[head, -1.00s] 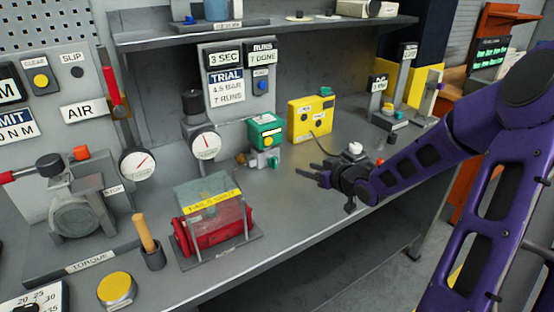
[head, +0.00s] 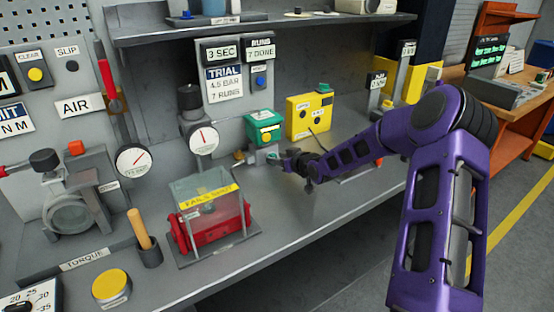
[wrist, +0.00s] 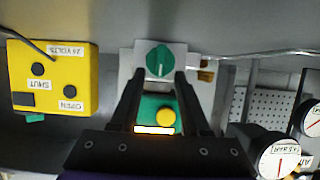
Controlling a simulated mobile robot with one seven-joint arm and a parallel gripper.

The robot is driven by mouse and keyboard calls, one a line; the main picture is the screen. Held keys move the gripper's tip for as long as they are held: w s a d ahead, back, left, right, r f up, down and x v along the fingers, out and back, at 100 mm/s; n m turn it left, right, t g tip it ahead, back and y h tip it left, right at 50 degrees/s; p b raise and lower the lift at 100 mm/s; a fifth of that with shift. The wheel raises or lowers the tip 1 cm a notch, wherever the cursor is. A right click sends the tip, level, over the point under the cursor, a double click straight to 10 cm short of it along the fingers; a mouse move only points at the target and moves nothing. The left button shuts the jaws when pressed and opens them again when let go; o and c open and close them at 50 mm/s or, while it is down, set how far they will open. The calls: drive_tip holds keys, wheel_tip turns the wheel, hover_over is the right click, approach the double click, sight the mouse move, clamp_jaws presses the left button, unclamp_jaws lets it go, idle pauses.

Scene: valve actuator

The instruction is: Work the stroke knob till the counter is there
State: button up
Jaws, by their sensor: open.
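A round green knob (wrist: 158,60) with a pale pointer mark sits on a grey block in the wrist view, which appears upside down. I take it for the stroke knob. My gripper (wrist: 163,78) is open, with a finger on either side of the knob's lower part; I cannot tell whether they touch it. In the head view my gripper (head: 281,161) is at the front of the green-topped actuator (head: 264,124). The knob is small there and partly hidden by the gripper. The counter plate (head: 260,47) above reads RUNS, apparently 7 DONE.
A trial card (head: 224,84) reads 4.5 BAR, 7 RUNS. A pressure gauge (head: 203,139) stands left of the actuator and a yellow box (head: 309,115) right of it. A covered red unit (head: 212,222) stands in front. The bench front right is clear.

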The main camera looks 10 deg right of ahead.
drive_tip(key=shift+w+a+f, duration=0.2)
drive_tip(key=shift+w, duration=0.3)
clamp_jaws()
